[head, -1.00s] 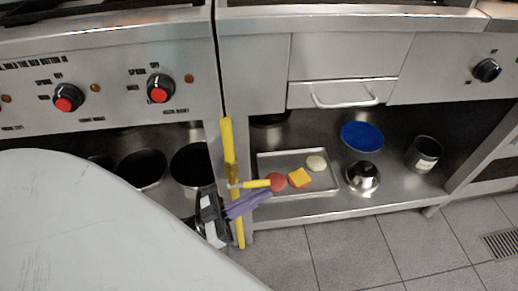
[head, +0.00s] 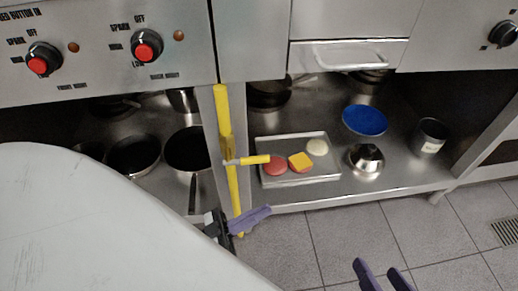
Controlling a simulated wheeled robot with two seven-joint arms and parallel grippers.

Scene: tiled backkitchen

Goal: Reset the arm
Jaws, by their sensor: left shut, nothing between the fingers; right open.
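My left gripper (head: 253,219) is in the lower middle of the head view. Its purple fingers are shut with nothing between them, in front of the shelf's front edge and close to a yellow vertical bar (head: 222,110). My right gripper (head: 382,276) shows at the bottom edge, right of centre. Its two purple fingers are apart and empty above the floor, and the rest of it is out of the frame.
A metal tray (head: 327,175) on the low shelf holds a red patty (head: 275,165), a yellow slice (head: 300,162) and a pale round piece (head: 317,147). A blue plate (head: 364,120), metal bowl (head: 366,160) and can (head: 430,136) stand right. Tiled floor (head: 400,225) is clear.

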